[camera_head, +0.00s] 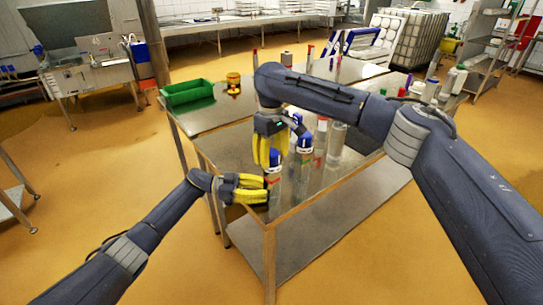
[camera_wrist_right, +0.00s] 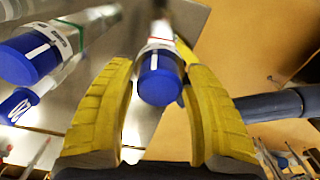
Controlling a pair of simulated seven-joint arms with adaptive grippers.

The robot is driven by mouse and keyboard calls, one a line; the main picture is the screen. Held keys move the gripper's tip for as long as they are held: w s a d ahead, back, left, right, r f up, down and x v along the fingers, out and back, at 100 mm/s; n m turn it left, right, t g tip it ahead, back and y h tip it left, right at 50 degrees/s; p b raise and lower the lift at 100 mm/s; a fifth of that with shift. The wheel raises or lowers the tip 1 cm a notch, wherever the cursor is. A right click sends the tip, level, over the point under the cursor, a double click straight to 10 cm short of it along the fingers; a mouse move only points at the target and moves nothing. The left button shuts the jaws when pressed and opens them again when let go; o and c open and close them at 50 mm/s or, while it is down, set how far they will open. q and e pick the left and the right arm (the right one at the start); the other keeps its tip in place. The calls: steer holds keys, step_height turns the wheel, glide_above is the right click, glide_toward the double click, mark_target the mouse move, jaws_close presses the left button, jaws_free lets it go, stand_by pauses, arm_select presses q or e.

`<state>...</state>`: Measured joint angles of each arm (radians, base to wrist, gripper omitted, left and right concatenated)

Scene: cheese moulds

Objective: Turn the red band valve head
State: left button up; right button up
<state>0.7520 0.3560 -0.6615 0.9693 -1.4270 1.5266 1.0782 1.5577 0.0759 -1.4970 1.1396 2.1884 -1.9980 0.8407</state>
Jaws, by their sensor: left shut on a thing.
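The red band valve head (camera_wrist_right: 160,78) has a blue end and a white collar with a thin red line, seen in the right wrist view. In the head view its blue top (camera_head: 274,156) shows at the tips of my right gripper (camera_head: 271,158). My right gripper, also in the wrist view (camera_wrist_right: 160,75), is open, with one yellow finger on each side of the blue end. My left gripper (camera_head: 264,188) is lower, shut on the body below the head. Its fingers hide part of that body; a yellow fingertip shows behind the blue end in the wrist view.
Other blue-topped valve heads (camera_head: 304,142) stand to the right; one in the wrist view (camera_wrist_right: 28,57) has a green band. A green bin (camera_head: 187,93) and a yellow-orange item (camera_head: 233,83) are at the back left. The steel table's (camera_head: 225,147) left part is clear.

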arm_select(q)
steer(key=shift+f, duration=0.4)
arm_select(e)
steer(key=c, duration=1)
steer(key=shift+a+n, duration=0.1)
steer(key=shift+n, duration=2.3)
steer(key=o, duration=1.3)
